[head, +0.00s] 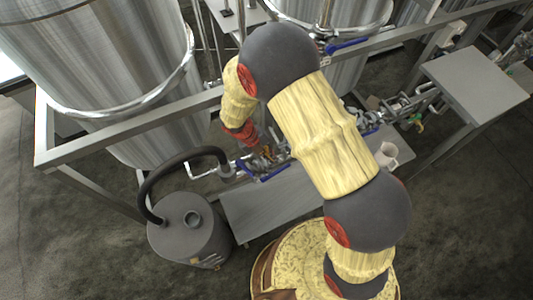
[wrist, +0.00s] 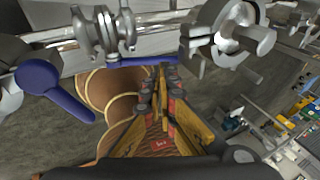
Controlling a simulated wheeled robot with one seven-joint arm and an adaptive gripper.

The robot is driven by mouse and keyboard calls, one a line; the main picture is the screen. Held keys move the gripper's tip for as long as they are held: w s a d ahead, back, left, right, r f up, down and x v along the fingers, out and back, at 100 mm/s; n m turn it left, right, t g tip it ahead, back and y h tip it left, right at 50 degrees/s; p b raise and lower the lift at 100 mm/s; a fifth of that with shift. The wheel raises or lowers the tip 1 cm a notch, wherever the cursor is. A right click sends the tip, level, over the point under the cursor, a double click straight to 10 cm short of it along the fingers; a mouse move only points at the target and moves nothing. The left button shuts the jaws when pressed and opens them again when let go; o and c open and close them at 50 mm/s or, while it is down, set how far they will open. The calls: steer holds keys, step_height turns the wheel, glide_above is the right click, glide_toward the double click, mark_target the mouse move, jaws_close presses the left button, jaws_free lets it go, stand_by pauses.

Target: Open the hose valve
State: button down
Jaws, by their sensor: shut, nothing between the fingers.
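In the head view a black hose (head: 180,160) runs from a grey canister (head: 190,236) to the pipework. Blue valve levers, one at the hose end (head: 246,170) and one just right of it (head: 275,173), sit there. My gripper (head: 262,158) is beside these levers, partly lost among the fittings. In the wrist view my gripper (wrist: 167,72) is shut and empty. Its tips lie close to a thin blue lever (wrist: 142,61) under the pipe; whether they touch is unclear. A larger blue lever (wrist: 52,88) hangs from a fitting at the left. I cannot tell which wrist-view lever is the hose valve's.
A large steel tank (head: 100,60) stands behind a grey frame rail (head: 130,132). A low grey bench (head: 262,208) lies below the pipework, with a white jug (head: 387,155) near its right end. A grey table (head: 475,82) is at the right. Floor is free at the left.

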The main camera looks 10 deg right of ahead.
steer(key=b+x, duration=0.2)
steer(key=x, duration=0.5)
steer(key=shift+d+f+p, duration=0.15)
steer(key=shift+d+p, duration=0.1)
steer(key=shift+p, duration=0.7)
steer(key=shift+w+d+f+p, duration=0.2)
steer(key=shift+d+f+p, duration=0.15)
steer(key=shift+f+p, duration=0.25)
steer(key=d+r+p+v, duration=0.1)
steer(key=p+v, duration=0.5)
steer(key=v, duration=0.7)
steer(key=shift+w+d+r, duration=0.3)
steer(key=shift+w, duration=0.05)
